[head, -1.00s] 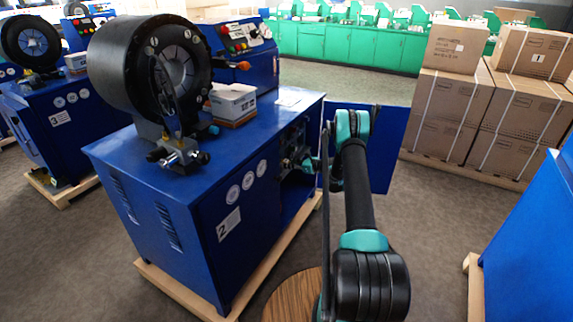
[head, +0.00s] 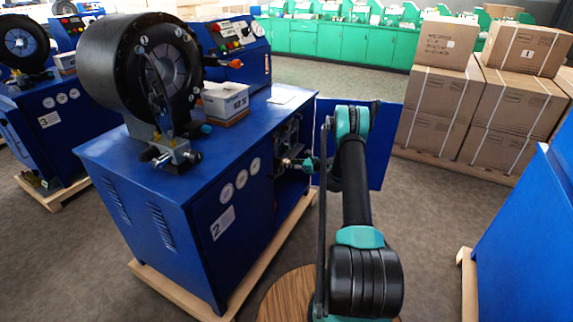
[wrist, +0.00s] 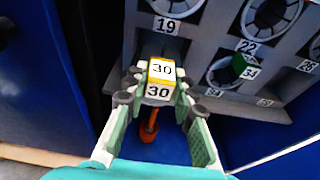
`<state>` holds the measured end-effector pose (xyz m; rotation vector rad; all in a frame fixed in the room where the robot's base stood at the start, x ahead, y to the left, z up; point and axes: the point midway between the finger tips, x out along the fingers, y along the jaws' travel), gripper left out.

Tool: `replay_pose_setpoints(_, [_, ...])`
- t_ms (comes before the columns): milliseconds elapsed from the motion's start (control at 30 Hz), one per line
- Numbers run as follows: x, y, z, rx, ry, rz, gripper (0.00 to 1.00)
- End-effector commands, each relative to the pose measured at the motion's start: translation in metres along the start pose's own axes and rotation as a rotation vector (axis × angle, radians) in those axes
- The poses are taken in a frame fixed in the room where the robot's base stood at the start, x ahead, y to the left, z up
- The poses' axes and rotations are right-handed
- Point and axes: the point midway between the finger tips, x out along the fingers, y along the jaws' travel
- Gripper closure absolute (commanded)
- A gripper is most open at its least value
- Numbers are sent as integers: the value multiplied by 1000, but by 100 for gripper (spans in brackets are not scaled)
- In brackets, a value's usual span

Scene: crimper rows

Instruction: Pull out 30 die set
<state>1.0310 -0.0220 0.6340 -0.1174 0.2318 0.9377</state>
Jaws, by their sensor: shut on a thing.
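The 30 die set (wrist: 161,71) shows in the wrist view with a yellow-edged 30 label and a second 30 label below it. My gripper (wrist: 157,93) is shut on it, one finger on each side. The die set is in front of the die rack (wrist: 207,70); its far end is hidden, so I cannot tell whether it still touches its slot. In the head view my gripper (head: 291,163) is at the open side of the blue crimper numbered 2 (head: 185,215), and the die set is too small to make out there.
Neighbouring rack slots are labelled 19, 22, 28 and 34, and a green piece (wrist: 243,66) sits in the 34 slot. The cabinet's blue door (head: 375,150) stands open behind my arm. Cartons (head: 470,95) are stacked at the right. Another blue cabinet (head: 525,245) is close on the right.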

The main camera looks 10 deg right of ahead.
Motion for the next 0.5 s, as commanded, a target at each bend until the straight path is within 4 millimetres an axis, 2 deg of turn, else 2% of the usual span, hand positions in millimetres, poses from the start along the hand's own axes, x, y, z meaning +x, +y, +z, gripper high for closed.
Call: replay_pose_setpoints(500, [-18, 0, -3, 1, -3, 0, 100])
